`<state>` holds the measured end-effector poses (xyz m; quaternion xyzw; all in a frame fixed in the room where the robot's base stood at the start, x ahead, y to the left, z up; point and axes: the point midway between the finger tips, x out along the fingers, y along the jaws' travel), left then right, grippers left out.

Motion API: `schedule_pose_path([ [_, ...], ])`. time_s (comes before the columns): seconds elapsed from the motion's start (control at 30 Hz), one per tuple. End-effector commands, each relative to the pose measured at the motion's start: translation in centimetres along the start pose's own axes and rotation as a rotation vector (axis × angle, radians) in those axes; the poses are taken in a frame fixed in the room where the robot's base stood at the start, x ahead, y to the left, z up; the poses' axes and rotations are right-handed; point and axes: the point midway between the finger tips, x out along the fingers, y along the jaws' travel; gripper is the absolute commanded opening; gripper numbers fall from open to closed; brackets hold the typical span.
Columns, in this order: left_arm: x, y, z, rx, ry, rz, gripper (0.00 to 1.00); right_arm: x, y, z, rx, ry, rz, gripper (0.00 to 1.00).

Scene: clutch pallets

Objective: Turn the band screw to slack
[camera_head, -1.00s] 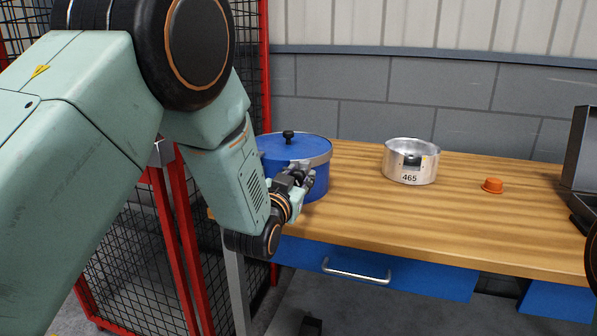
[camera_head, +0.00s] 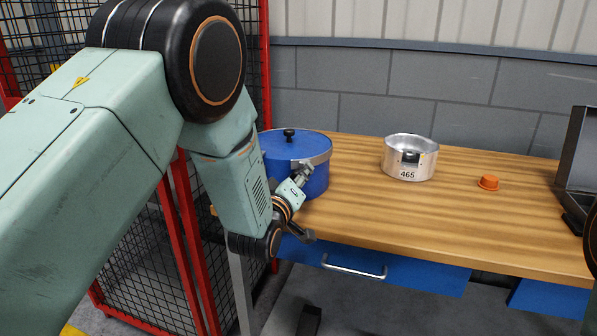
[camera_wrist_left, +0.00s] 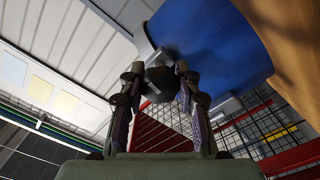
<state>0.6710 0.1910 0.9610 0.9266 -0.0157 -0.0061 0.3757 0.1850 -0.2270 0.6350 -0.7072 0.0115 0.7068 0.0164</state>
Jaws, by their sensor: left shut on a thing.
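A blue drum (camera_head: 283,170) with a blue lid and a black knob stands at the left end of the table. A grey metal band (camera_head: 318,160) runs around its rim. My left gripper (camera_head: 305,172) is at the drum's front right side, at the band. In the left wrist view the two fingers (camera_wrist_left: 157,72) are closed on a dark piece, the band screw (camera_wrist_left: 160,80), beside the blue drum wall (camera_wrist_left: 215,50). The fingers hide much of the screw in the head view. My right gripper is not in view.
A silver pot marked 465 (camera_head: 410,160) and a small orange cap (camera_head: 488,183) stand on the wooden table (camera_head: 440,215). A dark open case (camera_head: 578,165) is at the right. A red-framed mesh fence (camera_head: 185,230) stands close on the left. The table's middle front is clear.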

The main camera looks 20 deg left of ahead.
Motion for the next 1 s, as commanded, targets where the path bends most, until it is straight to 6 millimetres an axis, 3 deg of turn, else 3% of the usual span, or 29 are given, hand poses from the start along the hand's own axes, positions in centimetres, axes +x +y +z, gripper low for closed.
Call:
schedule_pose_path([
  [1.0, 0.0, 0.1, 0.0, -0.965, -0.002, 0.000, 0.01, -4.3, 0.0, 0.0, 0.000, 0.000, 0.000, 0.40],
])
